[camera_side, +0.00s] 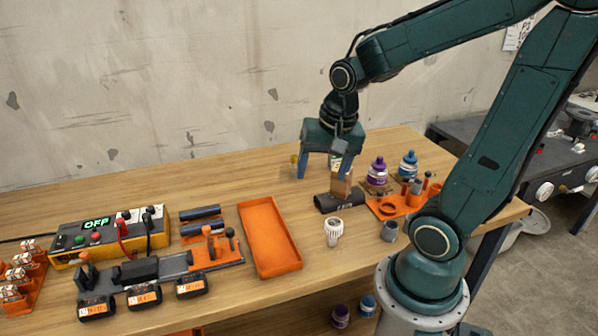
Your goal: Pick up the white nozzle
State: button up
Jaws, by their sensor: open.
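The white nozzle (333,232) stands on the wooden table, just right of the orange tray. It is ribbed and wider at the top. My gripper (321,179) is open, with two blue fingers pointing down. It hangs behind the nozzle in the picture, apart from it. A small tan block (341,186) shows by the right finger. I cannot tell whether the finger touches it.
A dark cylinder (338,202) lies between nozzle and gripper. An orange tray (293,266) is left, a grey fitting (390,231) right. Purple (377,171) and blue (408,164) bottles stand behind an orange holder (386,211). A control box (108,234) is far left.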

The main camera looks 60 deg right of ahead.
aim_at(334, 222)
jog(key=d+f+m+g, duration=0.1)
jog(key=d+f+m, duration=0.1)
jog(key=f+m, duration=0.1)
jog(key=d+f+m, duration=0.3)
jog(key=f+m, duration=0.1)
jog(key=s+d+f+m+g, duration=0.1)
jog(key=d+f+m, duration=0.2)
jog(key=shift+f+g+y, duration=0.25)
jog(key=shift+g+y, duration=0.05)
jog(key=shift+y, duration=0.1)
jog(key=shift+f, duration=0.1)
jog(key=shift+f, duration=4.2)
jog(key=shift+f, duration=0.15)
jog(key=shift+f, duration=2.45)
jog(key=c, duration=1.1)
